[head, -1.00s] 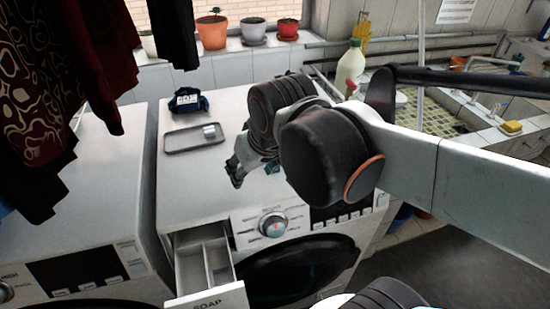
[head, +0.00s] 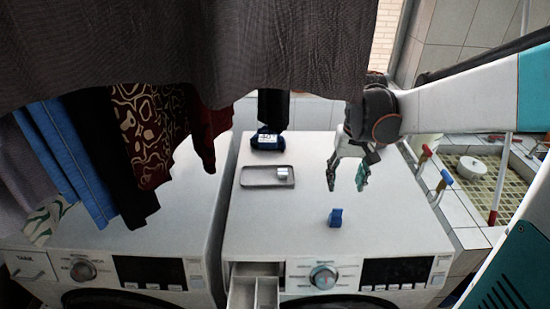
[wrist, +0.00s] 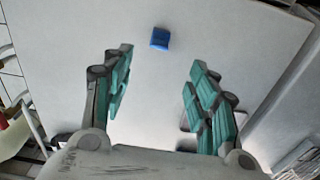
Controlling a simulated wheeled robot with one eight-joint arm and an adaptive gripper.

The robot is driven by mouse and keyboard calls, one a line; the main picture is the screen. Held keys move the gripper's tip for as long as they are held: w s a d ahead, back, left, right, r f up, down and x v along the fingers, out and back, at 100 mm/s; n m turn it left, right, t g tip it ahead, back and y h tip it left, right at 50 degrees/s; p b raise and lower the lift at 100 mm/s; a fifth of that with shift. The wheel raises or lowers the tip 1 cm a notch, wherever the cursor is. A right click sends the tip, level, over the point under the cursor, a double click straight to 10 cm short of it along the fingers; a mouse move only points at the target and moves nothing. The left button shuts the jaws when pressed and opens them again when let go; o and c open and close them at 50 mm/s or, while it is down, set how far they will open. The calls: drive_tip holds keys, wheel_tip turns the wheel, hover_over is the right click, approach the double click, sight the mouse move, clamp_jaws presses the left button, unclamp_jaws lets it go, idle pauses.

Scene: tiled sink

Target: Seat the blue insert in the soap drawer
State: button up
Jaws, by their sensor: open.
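The small blue insert (head: 336,217) stands on the white top of the right washing machine, right of the machine's middle. It also shows in the wrist view (wrist: 160,38), beyond the fingertips and roughly between their lines. My gripper (head: 347,176) is open and empty above the machine top, behind the insert in the head view; in the wrist view its teal fingers (wrist: 158,68) are spread wide. The soap drawer (head: 254,292) is pulled out at the machine's front left; its divided compartments show, and its front is cut off by the picture's bottom edge.
A grey tray (head: 247,176) with a small metallic piece (head: 282,174) lies on the machine top, with a dark blue labelled bag (head: 267,140) behind it. Hanging clothes (head: 150,125) cover the upper left. The top around the insert is clear.

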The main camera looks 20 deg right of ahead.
sight(338, 209)
drive_tip(key=f, duration=0.3)
drive_tip(key=f+b, duration=0.1)
drive_tip(key=f, duration=0.5)
drive_tip(key=shift+w+d+b, duration=0.15)
drive_tip(key=shift+d+b, duration=0.1)
drive_tip(key=shift+b, duration=0.15)
drive_tip(key=shift+w+a+f+b, duration=0.15)
drive_tip(key=shift+f+b, duration=0.6)
drive_tip(key=shift+f, duration=1.8)
drive_tip(key=c, duration=1.1)
